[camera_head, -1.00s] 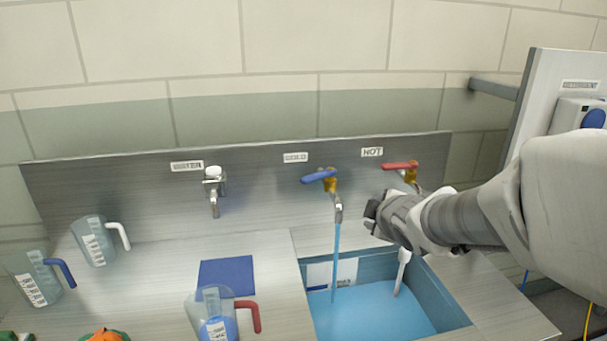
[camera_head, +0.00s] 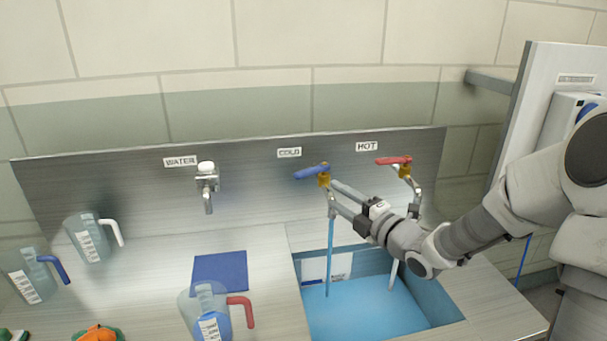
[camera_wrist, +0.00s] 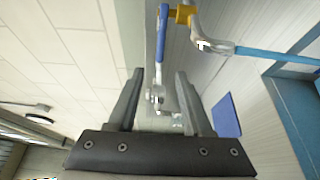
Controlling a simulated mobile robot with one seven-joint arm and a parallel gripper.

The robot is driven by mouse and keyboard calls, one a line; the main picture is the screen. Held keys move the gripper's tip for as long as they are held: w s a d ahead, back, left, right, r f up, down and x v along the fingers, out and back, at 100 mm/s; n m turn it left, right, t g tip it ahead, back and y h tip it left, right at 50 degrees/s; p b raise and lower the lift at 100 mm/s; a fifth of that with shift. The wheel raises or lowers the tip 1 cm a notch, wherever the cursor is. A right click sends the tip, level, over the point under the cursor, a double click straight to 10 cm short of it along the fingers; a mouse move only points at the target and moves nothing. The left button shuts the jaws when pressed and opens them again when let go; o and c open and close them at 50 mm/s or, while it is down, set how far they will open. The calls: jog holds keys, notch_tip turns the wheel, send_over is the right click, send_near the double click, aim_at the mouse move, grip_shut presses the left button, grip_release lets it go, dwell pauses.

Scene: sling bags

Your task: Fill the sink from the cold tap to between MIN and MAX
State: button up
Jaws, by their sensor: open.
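The cold tap (camera_head: 324,180), under the COLD label, has a blue lever (camera_head: 311,172) pointing left. A blue stream (camera_head: 330,245) runs from its spout into the sink (camera_head: 435,298). Blue water (camera_head: 355,312) stands in the sink, near the lower part of a white wall card (camera_head: 315,268); its marks are too small to read. My gripper (camera_head: 333,193) is open and empty, fingertips close to the cold tap's body and spout. In the wrist view the blue lever (camera_wrist: 162,38) is ahead of the open fingers (camera_wrist: 159,72). Contact cannot be told.
The hot tap (camera_head: 405,172), with a red lever, is close behind my gripper. A thin pale strip (camera_head: 393,275) shows in the sink below it. A WATER tap (camera_head: 207,185), a blue mat (camera_head: 220,272) and several jugs (camera_head: 205,312) are on the left. A panel (camera_head: 535,110) stands at right.

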aim_at(306, 176)
jog(key=p+x, duration=0.1)
jog(key=x, duration=1.3)
grip_shut()
dwell(0.9)
